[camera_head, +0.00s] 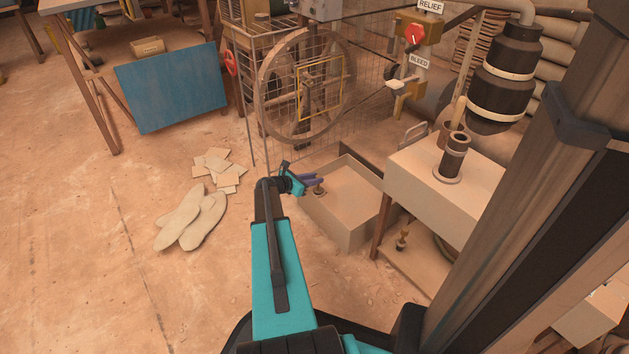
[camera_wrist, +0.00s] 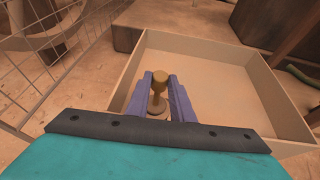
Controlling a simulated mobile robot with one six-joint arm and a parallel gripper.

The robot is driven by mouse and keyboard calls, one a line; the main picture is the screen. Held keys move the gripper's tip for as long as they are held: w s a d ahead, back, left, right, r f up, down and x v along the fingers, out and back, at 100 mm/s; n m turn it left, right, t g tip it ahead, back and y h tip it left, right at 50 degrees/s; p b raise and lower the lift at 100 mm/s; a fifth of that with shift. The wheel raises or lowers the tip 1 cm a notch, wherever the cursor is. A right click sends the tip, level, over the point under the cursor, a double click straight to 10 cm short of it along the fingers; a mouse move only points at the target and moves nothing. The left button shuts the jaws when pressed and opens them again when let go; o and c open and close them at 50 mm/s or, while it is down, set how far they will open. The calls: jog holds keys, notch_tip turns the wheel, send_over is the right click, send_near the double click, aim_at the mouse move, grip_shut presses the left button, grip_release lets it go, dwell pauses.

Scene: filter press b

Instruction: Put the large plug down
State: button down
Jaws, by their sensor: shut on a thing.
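My gripper (camera_head: 312,181) reaches over the left part of an open beige box (camera_head: 338,226) on the floor. Its purple fingers (camera_wrist: 160,82) are shut on a brown plug (camera_wrist: 158,96), taken to be the large plug, with a rounded top and a wider round lower end. The plug stands about upright within the box's outline, and it also shows just below the fingers in the head view (camera_head: 318,191). Whether its lower end touches the box floor cannot be told. The box in the wrist view (camera_wrist: 205,43) looks otherwise empty.
A beige table (camera_head: 440,190) with a dark cylinder stands right of the box. A smaller plug-like piece (camera_head: 402,241) stands on the low shelf beneath. A wire cage with a large wheel (camera_head: 268,105) rises behind. Flat scraps and pads (camera_head: 190,218) lie on the left floor.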

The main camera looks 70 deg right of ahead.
dwell(0.3)
jog(key=c, duration=1.6)
grip_release()
jog(key=shift+f, duration=0.1)
jog(key=shift+o, duration=0.2)
jog(key=p+v, duration=0.5)
jog(key=v, duration=0.7)
jog(key=shift+w, duration=0.1)
